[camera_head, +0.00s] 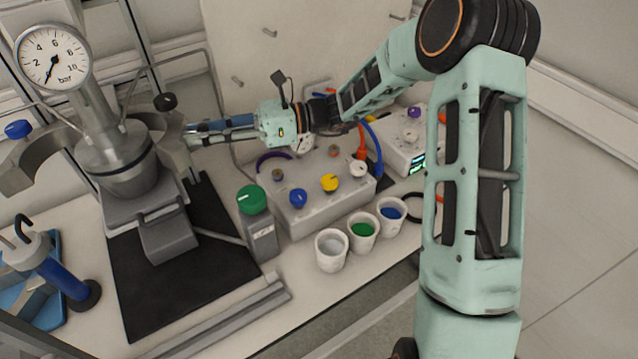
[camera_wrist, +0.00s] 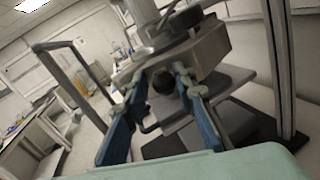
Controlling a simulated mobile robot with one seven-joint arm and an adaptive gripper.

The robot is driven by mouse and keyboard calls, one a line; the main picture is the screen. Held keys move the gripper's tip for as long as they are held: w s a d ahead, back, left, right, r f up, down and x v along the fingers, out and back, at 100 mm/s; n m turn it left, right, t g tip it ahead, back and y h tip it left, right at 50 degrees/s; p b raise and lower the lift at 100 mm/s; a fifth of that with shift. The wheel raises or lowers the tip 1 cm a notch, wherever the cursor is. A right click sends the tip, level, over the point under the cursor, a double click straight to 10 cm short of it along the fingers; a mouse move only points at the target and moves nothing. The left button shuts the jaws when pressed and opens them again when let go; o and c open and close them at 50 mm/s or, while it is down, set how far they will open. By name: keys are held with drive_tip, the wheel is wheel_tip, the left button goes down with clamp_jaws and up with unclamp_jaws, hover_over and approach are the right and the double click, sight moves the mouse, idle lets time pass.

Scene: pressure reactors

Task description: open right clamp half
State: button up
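The pressure reactor (camera_head: 113,150) stands at the left in the head view, a grey metal vessel with a gauge on top. The right clamp half (camera_head: 174,147) is a grey curved piece at the vessel's right side. The left clamp half (camera_head: 38,160) stands out to the vessel's left. My gripper (camera_head: 188,133) reaches in from the right, with its blue fingertips at the right clamp half. In the wrist view my gripper (camera_wrist: 160,74) has its fingers spread, with a black round knob (camera_wrist: 163,83) between them. Contact with the knob cannot be told.
A blue tray (camera_head: 30,285) with tools is at far left.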

sight(183, 158)
drive_tip(key=s+a+m+t+b, duration=0.1)
drive_tip(key=s, duration=0.1)
drive_tip(key=s+a+m+t+b, duration=0.1)
drive_tip(key=s+t, duration=0.1)
drive_tip(key=s+a+t+b, duration=0.1)
drive_tip(key=s, duration=0.1)
drive_tip(key=shift+s+a+f+m+b, duration=0.15)
drive_tip(key=shift+a+m+b, duration=0.05)
drive_tip(key=shift+m+b, duration=0.2)
drive_tip(key=d+f+n+h, duration=0.2)
drive_tip(key=d+f+h, duration=0.1)
drive_tip(key=d, duration=0.9)
drive_tip(key=w+d+f+n+h, duration=0.1)
drive_tip(key=d+f+n+h, duration=0.2)
drive_tip(key=d, duration=0.9)
drive_tip(key=shift+f+h+b, duration=0.3)
drive_tip(key=shift+f+h, duration=0.5)
drive_tip(key=shift+f, duration=0.35)
drive_tip(key=shift+d, duration=0.1)
